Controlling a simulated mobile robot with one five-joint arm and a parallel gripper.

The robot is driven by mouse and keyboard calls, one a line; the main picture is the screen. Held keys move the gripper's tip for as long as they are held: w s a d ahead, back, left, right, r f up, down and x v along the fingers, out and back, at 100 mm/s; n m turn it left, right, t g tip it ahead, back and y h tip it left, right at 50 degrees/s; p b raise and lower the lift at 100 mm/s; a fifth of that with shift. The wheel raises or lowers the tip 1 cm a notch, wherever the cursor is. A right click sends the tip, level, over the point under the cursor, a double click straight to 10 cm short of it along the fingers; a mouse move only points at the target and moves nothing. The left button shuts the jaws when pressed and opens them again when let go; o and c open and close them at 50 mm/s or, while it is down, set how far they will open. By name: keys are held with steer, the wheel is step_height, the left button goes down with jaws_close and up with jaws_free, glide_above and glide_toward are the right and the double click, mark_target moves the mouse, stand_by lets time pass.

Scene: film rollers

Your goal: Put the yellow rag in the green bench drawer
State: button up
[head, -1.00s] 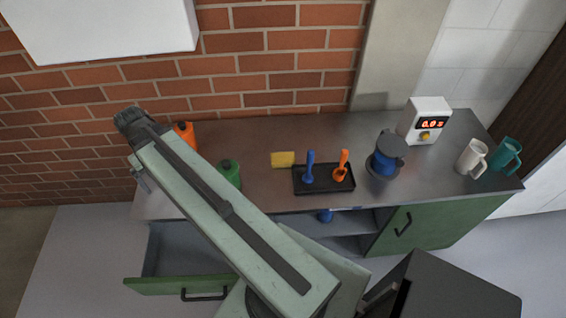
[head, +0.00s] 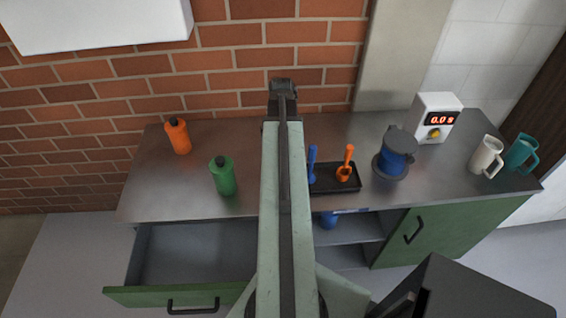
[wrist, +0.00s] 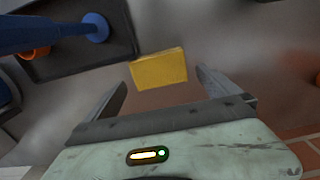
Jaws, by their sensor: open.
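The yellow rag (wrist: 158,69) is a small flat yellow block on the grey bench top in the wrist view. It lies ahead of the fingertips, roughly between their lines, beside the black tray. In the head view my arm hides it. My gripper (wrist: 157,88) is open and empty above the bench, its two fingers spread apart. In the head view the arm reaches over the bench and the fingers cannot be made out. The green bench drawer (head: 190,297) is pulled open at the bench's lower left. The part of its inside that shows looks empty.
The black tray (head: 325,188) holds a blue and an orange tool. A green bottle (head: 223,177) and orange bottle (head: 179,138) stand left of my arm. A blue pot (head: 393,156), timer (head: 436,117) and two mugs (head: 487,158) stand right. Bench between bottles and front edge is clear.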

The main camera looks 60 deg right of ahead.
steer(key=f+b, duration=0.5)
steer(key=f, duration=0.1)
steer(key=shift+d+f, duration=0.15)
steer(key=shift+d, duration=0.05)
steer(key=shift+r, duration=0.2)
steer(key=c, duration=1.2)
step_height(320, 180, up, 10)
steer(key=p, duration=1)
steer(key=shift+r, duration=0.15)
